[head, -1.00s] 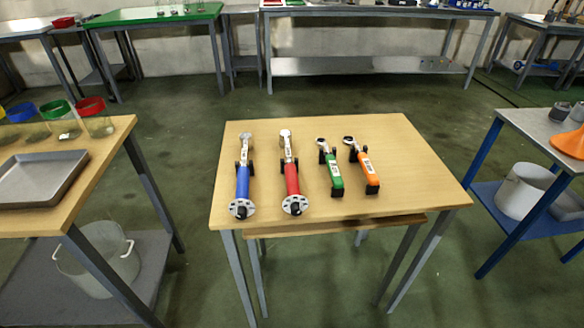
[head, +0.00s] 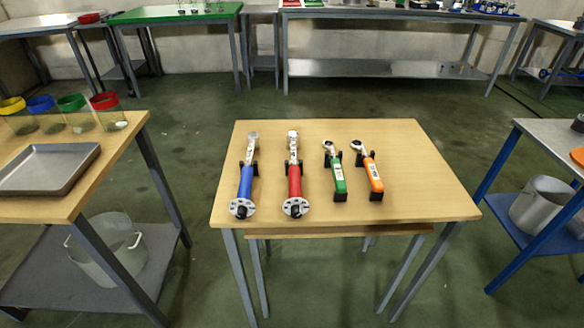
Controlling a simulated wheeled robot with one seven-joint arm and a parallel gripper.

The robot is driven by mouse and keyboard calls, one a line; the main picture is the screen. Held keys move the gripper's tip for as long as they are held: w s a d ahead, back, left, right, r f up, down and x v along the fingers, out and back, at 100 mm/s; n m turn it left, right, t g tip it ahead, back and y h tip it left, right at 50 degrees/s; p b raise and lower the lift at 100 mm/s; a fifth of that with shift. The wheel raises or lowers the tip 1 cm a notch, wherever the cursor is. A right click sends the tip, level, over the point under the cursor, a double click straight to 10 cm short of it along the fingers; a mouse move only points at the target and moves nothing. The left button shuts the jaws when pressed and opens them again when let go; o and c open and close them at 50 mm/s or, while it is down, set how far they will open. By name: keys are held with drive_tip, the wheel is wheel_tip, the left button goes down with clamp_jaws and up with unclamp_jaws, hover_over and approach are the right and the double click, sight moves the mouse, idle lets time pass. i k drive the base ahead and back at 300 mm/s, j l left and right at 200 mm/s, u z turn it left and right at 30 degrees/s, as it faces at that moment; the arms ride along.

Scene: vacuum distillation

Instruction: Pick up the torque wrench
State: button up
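Several wrench-like tools lie side by side on a wooden table (head: 420,180) in the head view. From the left, there is a blue-handled wrench (head: 245,182), a red-handled wrench (head: 294,180), a smaller green-handled one (head: 338,176) and a smaller orange-handled one (head: 373,174). The two longer ones have silver round end dials facing me and silver heads pointing away. Each rests on small black holders. The frames do not show which of them is the torque wrench. My gripper is not in view.
A left table holds a metal tray (head: 48,168) and several colored-rim jars (head: 75,112), with a pot (head: 105,245) below. A blue-legged table (head: 555,142) stands at right. Green floor lies between the tables. Long benches line the back wall.

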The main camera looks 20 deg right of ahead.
sight(294, 193)
drive_tip(key=l+u, duration=0.3)
drive_tip(key=l, duration=0.4)
drive_tip(key=k+l+u, duration=0.1)
drive_tip(key=l+u, duration=0.15)
drive_tip(key=l, duration=0.4)
